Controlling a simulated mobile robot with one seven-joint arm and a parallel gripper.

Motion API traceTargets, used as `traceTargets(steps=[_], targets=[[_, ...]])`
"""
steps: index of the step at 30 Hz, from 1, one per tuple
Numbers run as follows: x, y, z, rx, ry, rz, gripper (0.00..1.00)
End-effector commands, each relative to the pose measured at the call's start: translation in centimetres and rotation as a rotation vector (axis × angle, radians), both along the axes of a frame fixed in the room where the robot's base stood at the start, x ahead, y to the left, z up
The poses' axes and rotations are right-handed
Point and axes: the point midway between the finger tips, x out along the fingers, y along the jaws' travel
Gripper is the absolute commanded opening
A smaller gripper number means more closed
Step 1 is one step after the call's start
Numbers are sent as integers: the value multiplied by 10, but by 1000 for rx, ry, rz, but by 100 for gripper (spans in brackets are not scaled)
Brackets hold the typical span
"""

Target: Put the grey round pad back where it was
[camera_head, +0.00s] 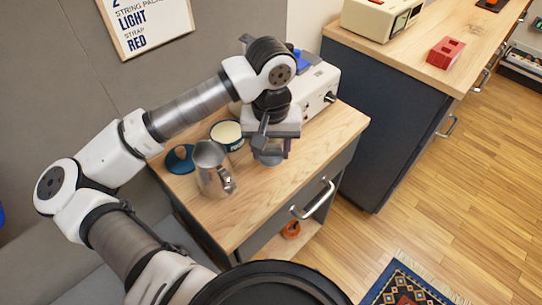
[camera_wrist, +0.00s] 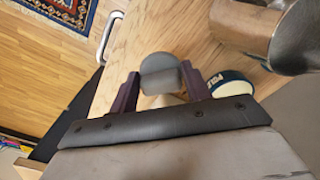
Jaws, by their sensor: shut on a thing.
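The grey round pad (camera_head: 271,159) is at my gripper's fingertips, over the front part of the small wooden-topped cabinet (camera_head: 262,202). In the wrist view the pad (camera_wrist: 158,66) sits between the two dark purple fingers of my gripper (camera_wrist: 159,88), which are shut on it. In the head view my gripper (camera_head: 270,150) points down, right of the metal jug. I cannot tell whether the pad touches the wood.
A metal jug (camera_head: 212,172), an open tin (camera_head: 227,134) of pale stuff and a dark teal lid (camera_head: 180,158) stand left of my gripper. A white device (camera_head: 318,88) stands behind it. Bare wood lies in front and to the right. A dark cabinet (camera_head: 385,120) stands at right.

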Motion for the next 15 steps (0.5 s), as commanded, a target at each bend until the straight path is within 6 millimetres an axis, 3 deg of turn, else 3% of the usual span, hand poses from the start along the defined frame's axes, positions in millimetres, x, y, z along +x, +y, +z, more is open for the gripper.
traceTargets(steps=[7,15], targets=[[0,0,-34,-2,2,1,27],[0,0,-39,-1,0,0,27]])
